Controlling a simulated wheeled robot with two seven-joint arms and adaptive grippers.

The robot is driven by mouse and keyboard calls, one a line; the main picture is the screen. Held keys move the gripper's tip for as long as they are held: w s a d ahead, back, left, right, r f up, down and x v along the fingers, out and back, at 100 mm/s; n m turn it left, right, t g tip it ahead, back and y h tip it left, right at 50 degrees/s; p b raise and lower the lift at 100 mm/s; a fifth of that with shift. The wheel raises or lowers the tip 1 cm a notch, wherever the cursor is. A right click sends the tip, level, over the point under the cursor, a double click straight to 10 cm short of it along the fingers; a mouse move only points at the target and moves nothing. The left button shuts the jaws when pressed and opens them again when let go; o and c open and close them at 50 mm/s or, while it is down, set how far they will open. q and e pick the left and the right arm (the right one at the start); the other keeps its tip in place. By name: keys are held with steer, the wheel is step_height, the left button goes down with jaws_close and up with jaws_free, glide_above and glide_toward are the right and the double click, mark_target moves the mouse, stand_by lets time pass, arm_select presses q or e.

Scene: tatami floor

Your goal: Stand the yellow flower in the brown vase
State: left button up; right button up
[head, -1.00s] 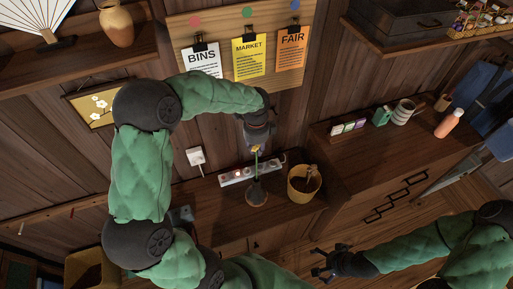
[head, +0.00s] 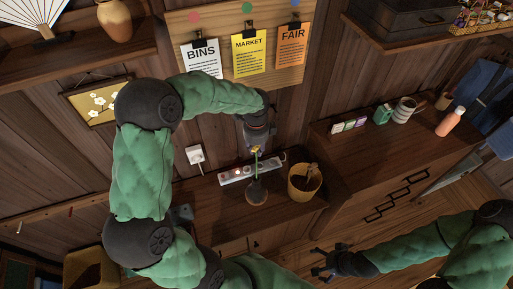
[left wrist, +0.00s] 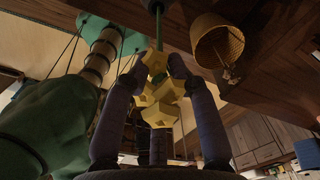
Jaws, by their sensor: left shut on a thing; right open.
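The yellow flower (head: 255,150) hangs head up from my left gripper (head: 256,146), its green stem pointing down. In the left wrist view my left gripper (left wrist: 154,72) is shut around the yellow flower (left wrist: 157,95) just at its head, and the stem runs away from the fingers. The brown vase (head: 256,194) stands upright on the low wooden cabinet, directly below the gripper. The stem's lower end meets the vase's narrow neck; I cannot tell how deep it is inside. My right gripper (head: 323,263) is open and empty at the lower right, far from the vase.
A yellow-tan bucket (head: 304,183) with something dark inside stands just right of the vase. A white power strip (head: 250,170) lies behind the vase. A wall outlet with a plug (head: 195,155) is to the left. A higher counter (head: 400,140) with cups and a bottle is at right.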

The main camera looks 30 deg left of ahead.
arm_select(q)
steer(key=shift+f+b, duration=5.15)
steer(key=shift+f, duration=2.7)
steer(key=o, duration=1.3)
